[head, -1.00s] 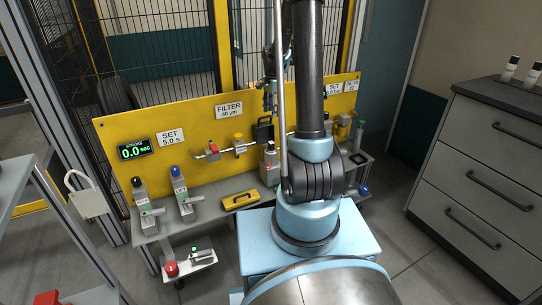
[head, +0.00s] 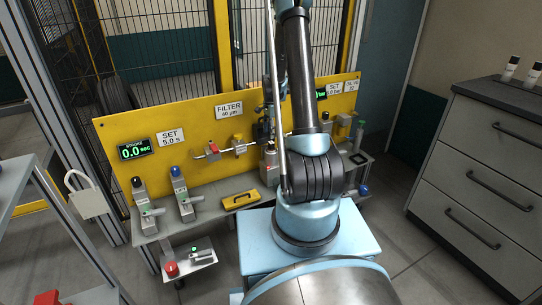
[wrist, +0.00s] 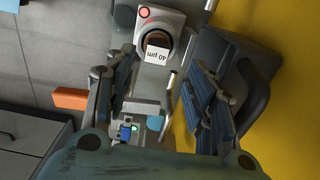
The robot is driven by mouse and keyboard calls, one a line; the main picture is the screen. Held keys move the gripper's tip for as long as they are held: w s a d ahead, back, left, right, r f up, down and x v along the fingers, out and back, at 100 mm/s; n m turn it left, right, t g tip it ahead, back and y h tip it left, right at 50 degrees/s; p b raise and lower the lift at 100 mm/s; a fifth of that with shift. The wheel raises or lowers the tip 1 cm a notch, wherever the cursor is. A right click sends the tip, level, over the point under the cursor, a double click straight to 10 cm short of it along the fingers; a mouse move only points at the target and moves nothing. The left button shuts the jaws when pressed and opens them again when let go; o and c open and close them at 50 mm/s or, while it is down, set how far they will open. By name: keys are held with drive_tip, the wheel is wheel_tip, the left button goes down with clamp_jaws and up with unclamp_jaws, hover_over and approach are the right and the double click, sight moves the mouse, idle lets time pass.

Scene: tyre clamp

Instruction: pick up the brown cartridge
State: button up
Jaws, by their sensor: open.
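The brown cartridge (wrist: 158,36) shows in the wrist view, near the top middle. It has a white "40 µm" label, upside down in this view, and sits in the round opening of a pale housing (wrist: 174,21). My gripper (wrist: 160,75) is open, with its two dark ribbed fingers apart on either side of the view. The cartridge appears beyond the fingertips, with nothing held between them. In the head view my gripper (head: 262,130) is small and dark in front of the yellow panel, left of my arm. I cannot make out the cartridge there.
The yellow panel (head: 190,124) stands behind the bench. A black handled part (wrist: 232,75) lies close beside the right finger in the wrist view. An orange block (wrist: 70,98) is at left. Valves (head: 182,195) and a yellow case (head: 240,200) occupy the bench left of my arm.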

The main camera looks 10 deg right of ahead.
sight(271, 142)
drive_tip(key=shift+s+f, duration=0.15)
drive_tip(key=shift+f, duration=1.75)
drive_tip(key=shift+s+f, duration=0.1)
drive_tip(key=shift+f, duration=1.8)
clamp_jaws()
